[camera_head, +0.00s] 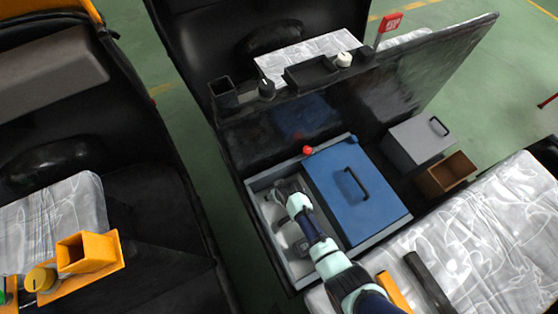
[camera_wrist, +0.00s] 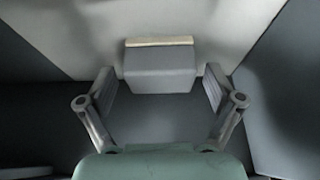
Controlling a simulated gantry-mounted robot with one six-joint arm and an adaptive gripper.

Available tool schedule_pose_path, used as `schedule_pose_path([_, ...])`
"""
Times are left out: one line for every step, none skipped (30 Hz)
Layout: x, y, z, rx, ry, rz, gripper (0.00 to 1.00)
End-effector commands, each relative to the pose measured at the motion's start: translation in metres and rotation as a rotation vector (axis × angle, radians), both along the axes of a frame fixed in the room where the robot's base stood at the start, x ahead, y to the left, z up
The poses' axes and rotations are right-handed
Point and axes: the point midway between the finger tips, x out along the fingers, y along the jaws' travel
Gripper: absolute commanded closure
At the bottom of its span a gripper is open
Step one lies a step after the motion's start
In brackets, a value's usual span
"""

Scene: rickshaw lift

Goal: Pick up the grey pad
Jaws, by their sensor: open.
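The grey pad (camera_wrist: 160,70) is a small grey block with a cream strip along its far edge. It shows in the wrist view against a pale surface, ahead of my gripper (camera_wrist: 160,88). My gripper's fingers are spread, one on each side of the pad, with a narrow gap at each side. I cannot tell whether the fingertips are level with it or above it. In the head view my gripper (camera_head: 283,190) reaches down into the left part of a grey tray (camera_head: 252,186), beside a blue box lid. There my gripper and arm hide the pad.
The blue lid (camera_head: 350,205) with a black handle stands close right of my arm. A red knob (camera_head: 308,150) is at the tray's back edge. A dark upright panel (camera_head: 400,90) rises behind. A grey box (camera_head: 415,142) and brown open box (camera_head: 445,175) are to the right.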

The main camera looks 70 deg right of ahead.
Motion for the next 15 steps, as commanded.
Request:
schedule_pose_path([0.0002,-0.0001,0.0012,0.000,0.000,0.000,0.08])
schedule_pose_path([0.0001,0.0000,0.0013,0.000,0.000,0.000,0.08])
schedule_pose_path([0.0001,0.0000,0.0014,-0.001,-0.001,0.000,0.08])
schedule_pose_path([0.0001,0.0001,0.0015,-0.001,-0.001,0.000,0.10])
schedule_pose_path([0.0001,0.0001,0.0015,-0.001,-0.001,0.000,0.15])
schedule_pose_path([0.0001,0.0001,0.0015,-0.001,-0.001,0.000,0.22])
schedule_pose_path([0.0001,0.0001,0.0016,-0.001,-0.001,0.000,0.27])
schedule_pose_path([0.0001,0.0000,0.0017,-0.001,-0.001,0.000,0.32])
schedule_pose_path([0.0001,0.0000,0.0017,-0.001,-0.001,0.000,0.38])
schedule_pose_path([0.0001,0.0000,0.0017,-0.001,-0.001,0.000,0.43])
schedule_pose_path([0.0001,0.0000,0.0017,-0.001,-0.001,0.000,0.48])
schedule_pose_path([0.0001,0.0000,0.0017,-0.001,-0.001,0.000,0.55])
schedule_pose_path([0.0001,0.0000,0.0017,-0.001,-0.001,0.000,0.60])
schedule_pose_path([0.0001,0.0000,0.0017,-0.001,-0.001,0.000,0.65])
schedule_pose_path([0.0001,0.0000,0.0017,-0.001,-0.001,0.000,0.72])
